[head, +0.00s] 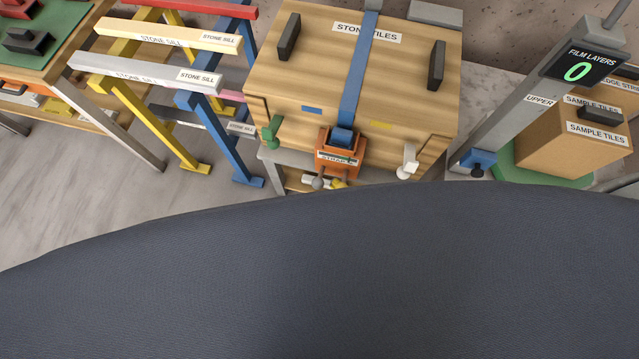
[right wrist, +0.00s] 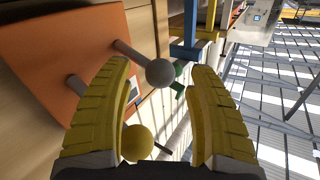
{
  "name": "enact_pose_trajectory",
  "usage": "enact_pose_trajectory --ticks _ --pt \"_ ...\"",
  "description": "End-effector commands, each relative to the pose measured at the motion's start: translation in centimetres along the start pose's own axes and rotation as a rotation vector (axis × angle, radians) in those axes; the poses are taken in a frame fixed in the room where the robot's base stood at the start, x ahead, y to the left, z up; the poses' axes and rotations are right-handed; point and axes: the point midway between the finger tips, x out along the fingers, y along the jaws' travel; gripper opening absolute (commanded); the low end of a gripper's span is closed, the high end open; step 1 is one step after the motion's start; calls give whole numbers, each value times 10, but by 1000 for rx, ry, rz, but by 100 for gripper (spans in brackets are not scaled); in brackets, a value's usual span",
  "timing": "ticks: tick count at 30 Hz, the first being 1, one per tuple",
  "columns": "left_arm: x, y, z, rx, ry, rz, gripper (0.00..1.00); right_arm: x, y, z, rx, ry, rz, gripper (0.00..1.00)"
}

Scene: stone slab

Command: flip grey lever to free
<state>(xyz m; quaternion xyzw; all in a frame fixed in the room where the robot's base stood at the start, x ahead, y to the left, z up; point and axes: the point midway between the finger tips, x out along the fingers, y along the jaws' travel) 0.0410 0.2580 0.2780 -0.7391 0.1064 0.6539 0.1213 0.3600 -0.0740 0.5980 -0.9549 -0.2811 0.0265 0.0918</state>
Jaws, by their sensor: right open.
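In the head view an orange strap box (head: 339,147) sits on the front of a wooden stone-tiles crate (head: 300,75). The grey lever (head: 318,183) and a yellow lever (head: 338,184) show small below it. In the right wrist view the grey lever (right wrist: 159,72) is a rod with a round ball end, standing out from the orange box (right wrist: 45,60). My right gripper (right wrist: 160,68) has yellow fingers, open. The grey ball appears between the fingertips, with a gap on each side. The yellow ball (right wrist: 137,142) lies deeper, near the left finger. My left gripper is not in view.
A green lever (head: 272,133) and a white lever (head: 408,161) flank the strap box. Trestles with stone sills (head: 150,70) stand at left. A display post (head: 530,100) and sample-tile boxes (head: 575,130) stand at right. A dark rounded surface hides the lower head view.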

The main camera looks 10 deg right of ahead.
Motion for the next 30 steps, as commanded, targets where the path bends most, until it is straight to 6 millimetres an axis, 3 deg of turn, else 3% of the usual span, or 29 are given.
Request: enact_pose_trajectory --ticks 6,15,30 --pt "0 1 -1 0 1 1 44 -41 0 1 0 -2 0 59" --pt "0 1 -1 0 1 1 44 -77 1 0 0 1 0 59" --pt "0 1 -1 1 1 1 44 -86 1 -1 0 2 1 59"
